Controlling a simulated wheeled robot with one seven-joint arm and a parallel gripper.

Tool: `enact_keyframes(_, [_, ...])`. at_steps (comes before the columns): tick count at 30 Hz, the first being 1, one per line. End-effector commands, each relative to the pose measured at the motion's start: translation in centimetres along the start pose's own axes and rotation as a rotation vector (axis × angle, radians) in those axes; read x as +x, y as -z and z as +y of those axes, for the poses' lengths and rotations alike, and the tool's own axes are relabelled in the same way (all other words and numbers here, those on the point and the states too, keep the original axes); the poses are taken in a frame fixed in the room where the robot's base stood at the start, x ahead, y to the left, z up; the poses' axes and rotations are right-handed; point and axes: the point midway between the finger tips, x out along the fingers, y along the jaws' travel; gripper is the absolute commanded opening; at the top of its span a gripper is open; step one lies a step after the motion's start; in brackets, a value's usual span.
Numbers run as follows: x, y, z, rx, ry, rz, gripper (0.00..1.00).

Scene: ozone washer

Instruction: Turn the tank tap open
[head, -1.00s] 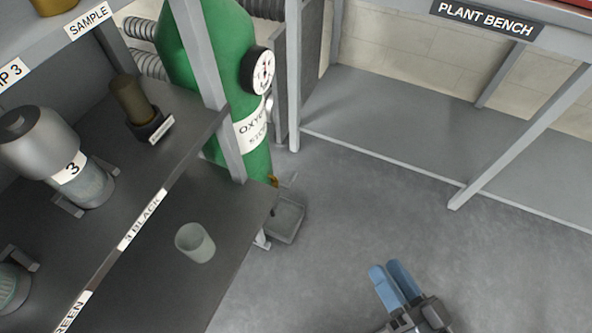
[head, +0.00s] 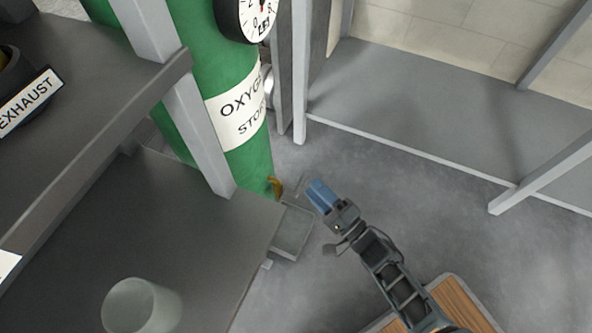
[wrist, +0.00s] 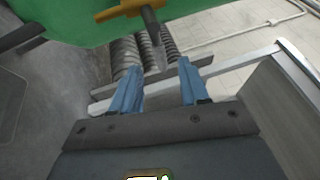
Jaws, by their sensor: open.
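The green oxygen tank (head: 250,165) stands behind a grey post in the head view. Its brass tap (head: 276,186) sticks out low on its right side. In the wrist view the tank (wrist: 75,18) fills the top, and the brass tap (wrist: 122,11) shows at the top edge with a dark stem beside it. My gripper (head: 317,193) has blue fingers and is just right of the tap in the head view, apart from it. In the wrist view my gripper (wrist: 160,68) is open and empty, with the tap beyond the fingertips.
A grey tray (head: 293,233) sits below the tap, close to my gripper. The dark bench (head: 180,235) with a translucent cup (head: 143,305) is at left. A grey post (head: 205,150) stands before the tank. Open floor (head: 430,220) lies to the right.

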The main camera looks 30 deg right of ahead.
Motion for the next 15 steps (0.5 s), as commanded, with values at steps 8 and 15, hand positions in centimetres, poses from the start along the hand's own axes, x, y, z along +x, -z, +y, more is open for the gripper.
enact_keyframes(8, [4.2,0.1,0.0,-0.004,0.002,0.001,0.45])
enact_keyframes(15, [6.7,0.0,0.0,-0.004,0.000,0.000,0.45])
